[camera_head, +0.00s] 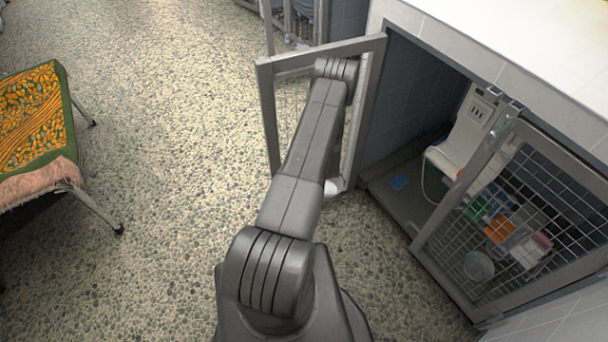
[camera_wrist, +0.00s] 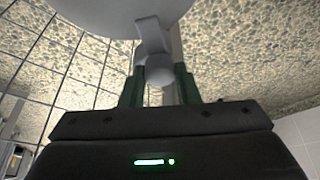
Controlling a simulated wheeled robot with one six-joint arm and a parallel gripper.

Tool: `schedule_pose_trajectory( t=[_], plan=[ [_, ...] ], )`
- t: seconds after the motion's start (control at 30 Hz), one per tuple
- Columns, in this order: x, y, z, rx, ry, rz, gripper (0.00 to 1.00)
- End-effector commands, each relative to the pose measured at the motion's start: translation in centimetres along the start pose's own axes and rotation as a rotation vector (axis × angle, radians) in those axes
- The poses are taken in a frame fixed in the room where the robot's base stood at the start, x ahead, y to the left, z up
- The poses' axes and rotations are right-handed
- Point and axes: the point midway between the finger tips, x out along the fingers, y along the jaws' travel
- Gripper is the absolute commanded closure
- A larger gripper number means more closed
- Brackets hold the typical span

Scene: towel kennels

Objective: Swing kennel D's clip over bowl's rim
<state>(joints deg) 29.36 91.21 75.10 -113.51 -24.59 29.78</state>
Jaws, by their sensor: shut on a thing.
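The bowl (camera_wrist: 115,12), pale grey and smooth, fills the top of the wrist view, with its curved edge toward my gripper. The clip (camera_wrist: 151,38) is a light grey bent piece with a round knob (camera_wrist: 159,70) at its near end. Its upper end overlaps the bowl's edge in the picture; I cannot tell whether it hooks over the rim. My gripper (camera_wrist: 159,88) has its green-edged fingers shut on the clip at the knob. In the head view my arm hides the gripper and clip. A small pale rounded shape (camera_head: 334,187) shows low by the open door.
An open grey-framed mesh door (camera_head: 268,110) stands around my arm. To the right, a second mesh door (camera_head: 520,215) fronts a kennel holding a white unit (camera_head: 466,135) and coloured items. A chair with a patterned towel (camera_head: 38,112) stands left. Pebbled floor between is clear.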

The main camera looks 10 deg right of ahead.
Motion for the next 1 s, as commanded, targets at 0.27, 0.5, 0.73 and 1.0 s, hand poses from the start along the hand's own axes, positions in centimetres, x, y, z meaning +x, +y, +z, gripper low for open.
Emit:
schedule_pose_trajectory(
  t=[0.27, 0.5, 0.73, 1.0],
  plan=[
    [-0.12, 0.28, -0.06, -0.029, 0.000, -0.007, 0.94],
    [-0.13, 0.27, -0.06, -0.030, -0.001, -0.007, 0.94],
    [-0.11, 0.22, -0.04, -0.029, -0.001, -0.008, 0.50],
    [-0.16, 0.10, 0.00, -0.028, -0.001, -0.010, 0.50]
  ],
)
